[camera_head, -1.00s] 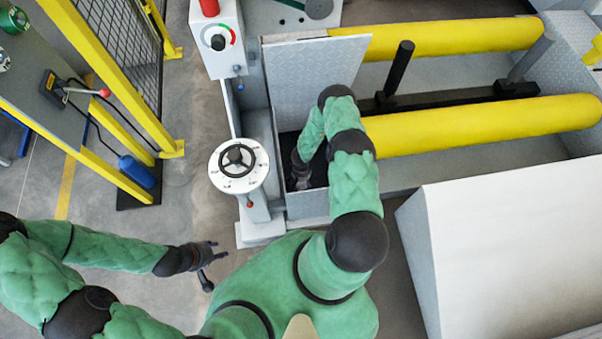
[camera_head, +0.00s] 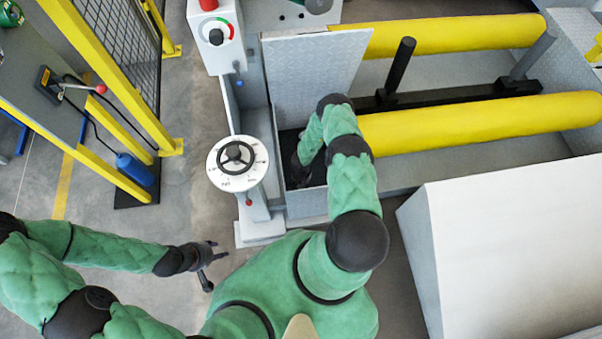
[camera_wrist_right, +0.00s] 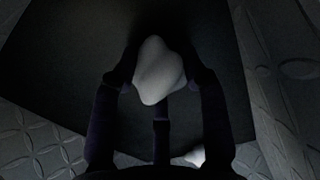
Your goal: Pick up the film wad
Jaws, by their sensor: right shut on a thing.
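The film wad (camera_wrist_right: 158,72) is a pale, lumpy white piece in the right wrist view, between the fingers of my right gripper (camera_wrist_right: 160,75). The gripper is shut on it, over a dark floor. In the head view my right gripper (camera_head: 298,177) reaches down into the dark pit beside the raised tread-plate cover; the wad is hidden there. My left gripper (camera_head: 214,250) is at the lower left, fingers spread and empty, over the floor.
A second small white piece (camera_wrist_right: 195,157) lies low in the right wrist view. Tread-plate walls (camera_wrist_right: 40,140) border the dark floor. In the head view a handwheel post (camera_head: 238,165) stands left of the pit, yellow rollers (camera_head: 480,122) to the right, and a raised plate (camera_head: 312,75) behind.

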